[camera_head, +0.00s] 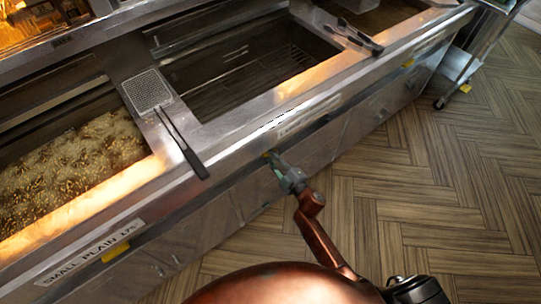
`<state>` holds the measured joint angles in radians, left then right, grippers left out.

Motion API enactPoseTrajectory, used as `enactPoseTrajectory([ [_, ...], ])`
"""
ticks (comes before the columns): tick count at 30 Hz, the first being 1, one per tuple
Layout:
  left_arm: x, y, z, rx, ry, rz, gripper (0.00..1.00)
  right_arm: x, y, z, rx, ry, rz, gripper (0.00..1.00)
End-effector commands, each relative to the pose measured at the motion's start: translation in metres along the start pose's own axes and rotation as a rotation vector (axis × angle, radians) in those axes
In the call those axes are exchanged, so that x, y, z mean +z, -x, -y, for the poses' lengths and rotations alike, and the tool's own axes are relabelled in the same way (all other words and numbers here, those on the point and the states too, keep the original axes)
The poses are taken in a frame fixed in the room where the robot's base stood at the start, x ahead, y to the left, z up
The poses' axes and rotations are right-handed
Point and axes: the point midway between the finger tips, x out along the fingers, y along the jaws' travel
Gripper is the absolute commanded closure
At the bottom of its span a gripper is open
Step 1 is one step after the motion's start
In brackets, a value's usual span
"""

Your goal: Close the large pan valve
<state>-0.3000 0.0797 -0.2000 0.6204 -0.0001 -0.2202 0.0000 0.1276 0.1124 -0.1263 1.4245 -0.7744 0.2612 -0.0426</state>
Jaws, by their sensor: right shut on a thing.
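The large pan (250,70) is the dark, wide fryer vat in the middle of the steel range, with a partly readable label (308,117) on its front edge. Below that label, my right gripper (271,158) reaches up to the range front from the lower right. It is shut on a small yellowish thing at the front, likely the large pan valve handle, which the fingers mostly hide. The valve's exact position cannot be told. My left gripper is not in view.
A small pan (75,150) with bubbling food is at left, its label (90,252) beside a yellow handle (115,251). A mesh skimmer (150,92) lies between the pans. Tongs (358,37) rest at the upper right. Another yellow handle (408,63) is farther right. The wooden floor is clear.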

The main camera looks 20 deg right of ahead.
Motion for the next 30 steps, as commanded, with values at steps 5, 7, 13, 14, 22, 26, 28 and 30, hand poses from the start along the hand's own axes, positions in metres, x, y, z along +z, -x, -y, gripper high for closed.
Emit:
enactPoseTrajectory([
  [5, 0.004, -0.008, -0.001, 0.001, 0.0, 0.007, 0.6, 0.002, 0.0, 0.004, -0.001, 0.169, 0.001, 1.0],
  [7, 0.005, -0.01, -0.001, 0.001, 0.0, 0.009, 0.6, 0.003, 0.0, 0.006, -0.001, 0.234, 0.002, 1.0],
  [13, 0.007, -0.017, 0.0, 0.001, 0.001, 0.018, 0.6, 0.003, 0.0, 0.008, -0.001, 0.407, 0.002, 1.0],
  [14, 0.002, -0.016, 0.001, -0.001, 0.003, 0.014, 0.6, 0.004, 0.0, 0.008, -0.002, 0.429, 0.002, 1.0],
  [22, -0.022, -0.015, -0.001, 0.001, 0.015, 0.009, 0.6, 0.004, 0.0, 0.01, -0.002, 0.589, 0.001, 1.0],
  [26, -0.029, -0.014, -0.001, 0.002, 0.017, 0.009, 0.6, 0.004, 0.0, 0.01, -0.001, 0.636, 0.001, 1.0],
  [28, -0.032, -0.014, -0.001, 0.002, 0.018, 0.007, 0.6, 0.004, 0.0, 0.01, -0.002, 0.654, 0.001, 1.0],
  [30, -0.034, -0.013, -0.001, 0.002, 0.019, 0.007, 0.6, 0.004, 0.0, 0.01, -0.002, 0.665, 0.001, 1.0],
])
